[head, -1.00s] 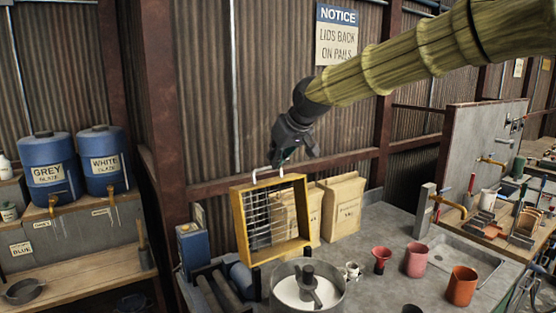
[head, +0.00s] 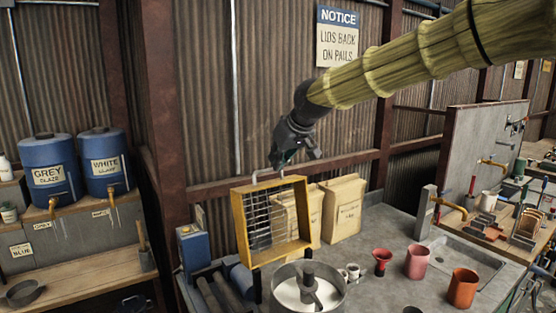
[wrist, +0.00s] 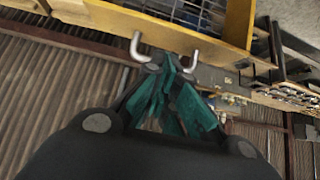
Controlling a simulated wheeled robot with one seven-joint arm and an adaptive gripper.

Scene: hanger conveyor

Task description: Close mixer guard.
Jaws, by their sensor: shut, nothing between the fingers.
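The mixer guard (head: 240,228), a yellow frame with a wire grid, stands raised and nearly upright behind the mixer bowl (head: 330,300). The bowl is round and metal, with pale contents and a central stirrer (head: 308,283). The guard's bent metal handle (head: 257,176) is at its top edge. My gripper (head: 281,163) is at this handle, shut and empty. In the wrist view, the teal fingers of my gripper (wrist: 167,62) lie across the middle of the handle (wrist: 136,47) and hide it. Whether they touch it I cannot tell.
Paper sacks (head: 342,208) stand behind the guard. A blue box (head: 193,248) is at its left. Cups (head: 418,262) and a red funnel (head: 382,262) stand right of the bowl on the grey worktop (head: 395,225). A tap (head: 445,203) and sink are further right.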

